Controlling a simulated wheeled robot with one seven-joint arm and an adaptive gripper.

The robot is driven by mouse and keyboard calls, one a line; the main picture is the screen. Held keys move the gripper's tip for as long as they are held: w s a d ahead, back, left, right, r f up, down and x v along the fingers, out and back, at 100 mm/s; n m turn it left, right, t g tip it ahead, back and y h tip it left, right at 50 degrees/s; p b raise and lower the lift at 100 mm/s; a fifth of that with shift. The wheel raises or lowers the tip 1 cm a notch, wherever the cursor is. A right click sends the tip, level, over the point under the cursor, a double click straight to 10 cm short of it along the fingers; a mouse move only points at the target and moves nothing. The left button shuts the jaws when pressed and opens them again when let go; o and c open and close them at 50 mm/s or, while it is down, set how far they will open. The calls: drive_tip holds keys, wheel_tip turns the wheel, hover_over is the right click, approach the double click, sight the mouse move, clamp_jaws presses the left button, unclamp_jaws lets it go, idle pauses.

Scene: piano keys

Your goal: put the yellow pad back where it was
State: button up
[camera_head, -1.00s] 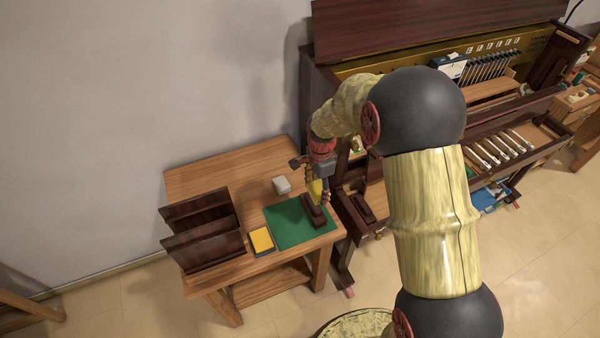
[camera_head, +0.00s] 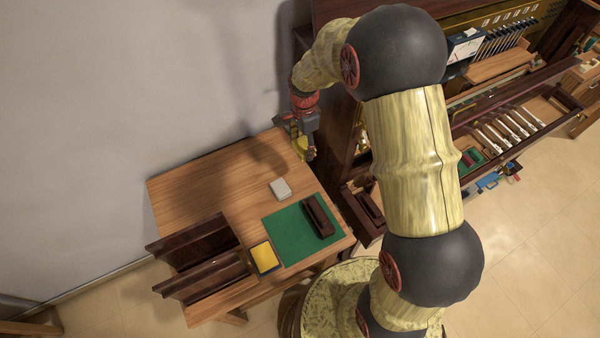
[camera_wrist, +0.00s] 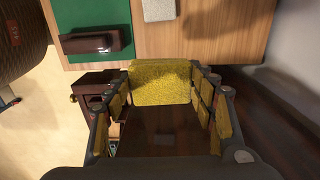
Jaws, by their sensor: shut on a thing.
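My gripper (camera_head: 302,140) is shut on a fuzzy yellow pad (camera_wrist: 160,82), which sits between the fingertips in the wrist view. In the head view the gripper is high, at the far right corner of the wooden table, and the yellow pad (camera_head: 301,146) shows only in part there. In the wrist view the table edge lies beyond the pad, and dark wood is below it. A second yellow item with a dark blue edge (camera_head: 264,257) lies flat on the table beside the green mat (camera_head: 285,245).
A dark wooden block (camera_head: 318,216) sits on the green mat. A pale grey block (camera_head: 280,188) lies behind the mat. A dark slotted rack (camera_head: 205,275) stands at the table's left. The opened piano (camera_head: 345,110) is to the right. The table's back part is clear.

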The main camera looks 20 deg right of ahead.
drive_tip(key=shift+w+f+b, duration=0.3)
drive_tip(key=shift+w+f, duration=0.05)
drive_tip(key=shift+f, duration=0.05)
drive_tip(key=shift+s+f+b, duration=0.3)
drive_tip(key=shift+s+b, duration=0.05)
drive_tip(key=shift+b, duration=0.1)
drive_tip(key=shift+w+f+b, duration=0.2)
drive_tip(key=shift+f+b, duration=0.45)
drive_tip(key=shift+f, duration=0.1)
drive_tip(key=b, duration=0.7)
hover_over(303, 181)
wheel_tip(303, 181, down, 7)
wheel_tip(303, 181, down, 10)
drive_tip(key=b, duration=0.3)
drive_tip(key=shift+w, duration=0.1)
drive_tip(key=shift+f, duration=0.15)
drive_tip(key=o, duration=1.2)
